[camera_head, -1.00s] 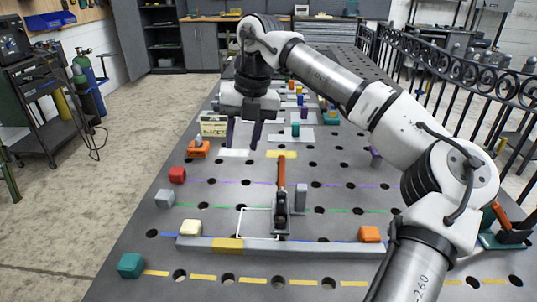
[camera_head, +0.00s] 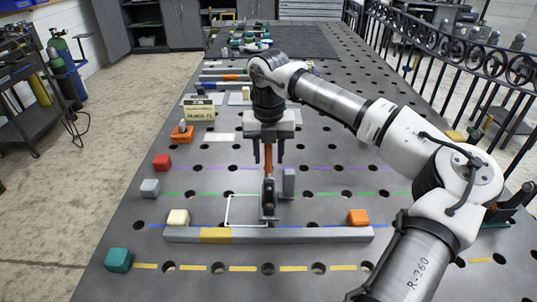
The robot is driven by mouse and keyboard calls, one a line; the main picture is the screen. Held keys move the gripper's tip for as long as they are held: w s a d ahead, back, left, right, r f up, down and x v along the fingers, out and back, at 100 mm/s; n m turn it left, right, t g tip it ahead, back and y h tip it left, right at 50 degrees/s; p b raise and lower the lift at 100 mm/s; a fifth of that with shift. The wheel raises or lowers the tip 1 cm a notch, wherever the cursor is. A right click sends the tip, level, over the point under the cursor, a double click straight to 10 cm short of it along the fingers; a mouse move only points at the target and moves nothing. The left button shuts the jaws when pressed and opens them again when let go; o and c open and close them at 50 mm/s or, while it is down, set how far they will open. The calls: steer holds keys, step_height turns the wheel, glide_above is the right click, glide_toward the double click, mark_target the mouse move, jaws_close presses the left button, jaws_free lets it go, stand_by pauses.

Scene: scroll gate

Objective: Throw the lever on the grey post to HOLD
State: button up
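The lever (camera_head: 268,166) has an orange-red handle and a dark base, and it stands upright near the middle of the table. A small grey post (camera_head: 289,182) stands just right of it. My gripper (camera_head: 268,159) is over the top of the handle. Its two dark fingers are apart, one on each side of the handle in this view. A gap shows on both sides, though depth is hard to judge. The handle's top is hidden behind my gripper. I cannot make out any HOLD marking.
A long grey bar (camera_head: 300,235) with a yellow band lies in front of the lever. A cream block (camera_head: 178,217) and an orange block (camera_head: 358,217) are beside it. A white plate (camera_head: 221,137) and a small sign (camera_head: 200,110) are at the back left. My arm covers the right side.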

steer(key=shift+f, duration=0.7)
jaws_close()
